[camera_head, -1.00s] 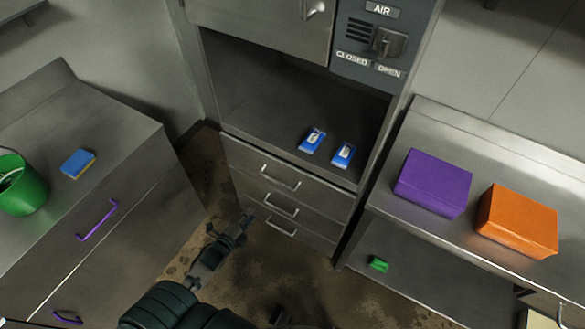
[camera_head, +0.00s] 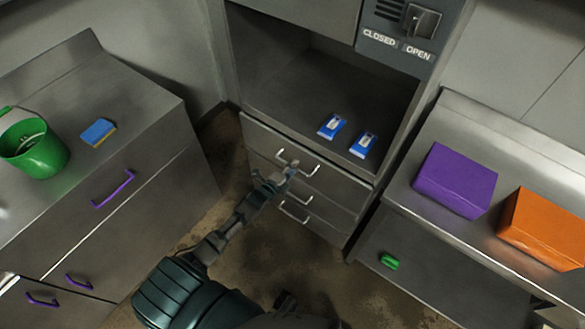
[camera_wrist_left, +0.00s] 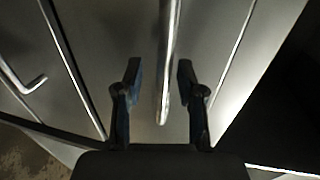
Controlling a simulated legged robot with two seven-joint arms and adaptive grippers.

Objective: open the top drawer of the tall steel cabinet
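The tall steel cabinet (camera_head: 236,62) stands at the centre in the head view, with stacked drawers below an open shelf. Its top drawer (camera_head: 258,138) looks closed, with a metal bar handle (camera_head: 308,175). My left gripper (camera_head: 290,169) is at this handle, partly covering it. In the left wrist view the fingers of my left gripper (camera_wrist_left: 159,75) are open, one on each side of the handle (camera_wrist_left: 169,50), with visible gaps. Lower drawer handles (camera_head: 294,213) show beneath; one shows at the left of the wrist view (camera_wrist_left: 25,82).
Two blue-and-white items (camera_head: 332,126) lie on the cabinet shelf. A left counter holds a green bucket (camera_head: 36,150) and a sponge (camera_head: 98,132). A right bench holds a purple box (camera_head: 456,181) and an orange box (camera_head: 545,228). Floor before the drawers is open.

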